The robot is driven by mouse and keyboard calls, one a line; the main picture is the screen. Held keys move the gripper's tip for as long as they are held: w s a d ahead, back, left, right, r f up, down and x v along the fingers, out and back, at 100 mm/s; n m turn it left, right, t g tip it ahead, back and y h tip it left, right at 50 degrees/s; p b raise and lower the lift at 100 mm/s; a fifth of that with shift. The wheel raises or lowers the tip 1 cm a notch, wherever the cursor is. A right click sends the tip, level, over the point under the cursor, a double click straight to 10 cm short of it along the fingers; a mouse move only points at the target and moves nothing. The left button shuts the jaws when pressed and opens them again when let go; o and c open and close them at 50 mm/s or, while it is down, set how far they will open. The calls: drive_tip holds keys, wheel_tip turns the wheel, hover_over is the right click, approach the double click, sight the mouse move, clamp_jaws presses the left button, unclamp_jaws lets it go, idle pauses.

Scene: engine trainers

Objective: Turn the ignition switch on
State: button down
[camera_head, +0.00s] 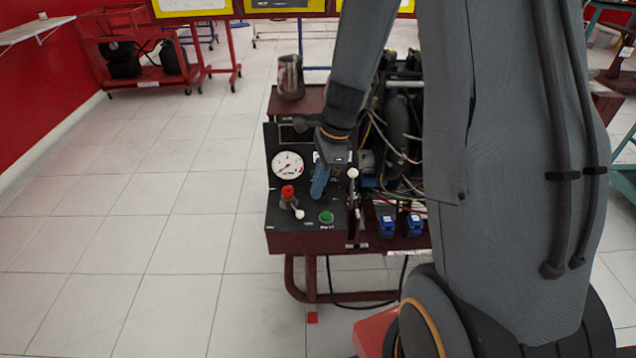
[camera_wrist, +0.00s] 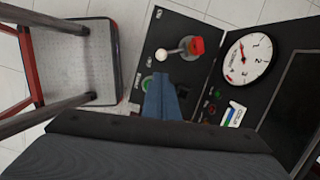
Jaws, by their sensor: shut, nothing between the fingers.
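The black control panel (camera_head: 280,225) of an engine trainer carries a red knob (camera_head: 287,191), a white-tipped lever (camera_head: 299,213), a green button (camera_head: 326,216) and a round white gauge (camera_head: 287,165). I cannot tell for sure which part is the ignition switch; some of the panel is hidden by my gripper. My gripper (camera_head: 318,192) has blue fingers, is shut and empty, and points down over the panel, right of the red knob. In the wrist view the fingers (camera_wrist: 162,92) lie below the red knob (camera_wrist: 196,47) and beside the green button (camera_wrist: 147,83). Contact is unclear.
A second white-tipped lever (camera_head: 352,173) stands to the right of my gripper. The engine (camera_head: 400,115) with loose wires and blue connectors (camera_head: 387,226) is further right. Floor on the left is clear.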

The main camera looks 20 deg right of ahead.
sight(291, 205)
drive_tip(key=x, duration=0.6)
drive_tip(key=shift+f, duration=0.2)
